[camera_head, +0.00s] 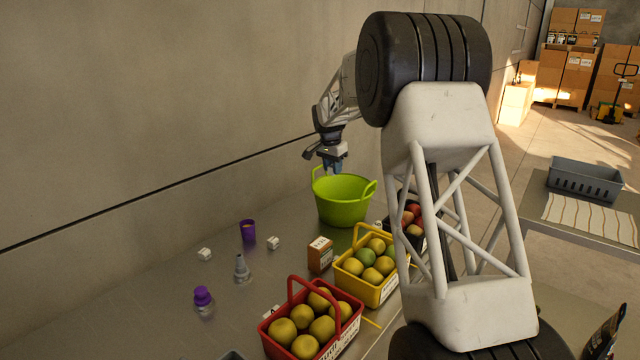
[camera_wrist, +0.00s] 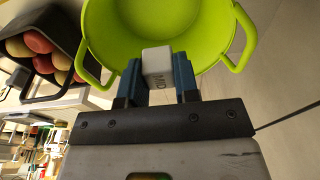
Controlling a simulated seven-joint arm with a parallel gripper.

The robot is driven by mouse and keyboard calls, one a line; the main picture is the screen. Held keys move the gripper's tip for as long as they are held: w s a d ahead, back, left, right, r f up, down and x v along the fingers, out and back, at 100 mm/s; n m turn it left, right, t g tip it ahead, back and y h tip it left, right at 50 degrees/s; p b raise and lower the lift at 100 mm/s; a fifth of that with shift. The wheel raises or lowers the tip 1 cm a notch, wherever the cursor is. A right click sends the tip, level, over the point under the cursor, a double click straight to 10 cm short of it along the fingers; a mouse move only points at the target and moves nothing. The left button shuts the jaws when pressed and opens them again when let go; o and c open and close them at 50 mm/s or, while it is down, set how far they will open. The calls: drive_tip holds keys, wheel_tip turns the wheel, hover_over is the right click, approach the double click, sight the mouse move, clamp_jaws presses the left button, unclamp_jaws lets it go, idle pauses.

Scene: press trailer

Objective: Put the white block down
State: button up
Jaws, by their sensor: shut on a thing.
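A white block (camera_wrist: 157,65) with dark lettering is between the blue fingers of my gripper (camera_wrist: 158,78) in the wrist view. My gripper is shut on it. In the head view my gripper (camera_head: 332,166) is above the back rim of a green tub (camera_head: 343,205). The tub also shows in the wrist view (camera_wrist: 110,25), beyond the block, and its inside looks empty. The block is hard to make out in the head view. Two other small white blocks lie on the grey table, one at the left (camera_head: 204,254) and one near the purple cup (camera_head: 273,242).
A red basket (camera_head: 343,338) and a yellow basket (camera_head: 374,291) hold round fruit. A dark crate (camera_wrist: 66,55) with reddish fruit stands beside the tub. A carton (camera_head: 320,254), purple cup (camera_head: 248,230), grey bottle (camera_head: 241,268) and purple-topped bottle (camera_head: 203,301) stand on the table (camera_head: 150,310). Its left side is clear.

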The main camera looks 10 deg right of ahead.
drive_tip(key=w+d+r, duration=0.1)
drive_tip(key=w+d, duration=0.1)
drive_tip(key=d, duration=0.1)
drive_tip(key=w+d+r, duration=0.1)
drive_tip(key=shift+d+r, duration=0.15)
drive_tip(key=shift+r, duration=0.2)
drive_tip(key=shift+f, duration=0.15)
wheel_tip(320, 180, down, 11)
idle(1.3)
drive_tip(key=o, duration=1)
drive_tip(key=shift+r, duration=0.25)
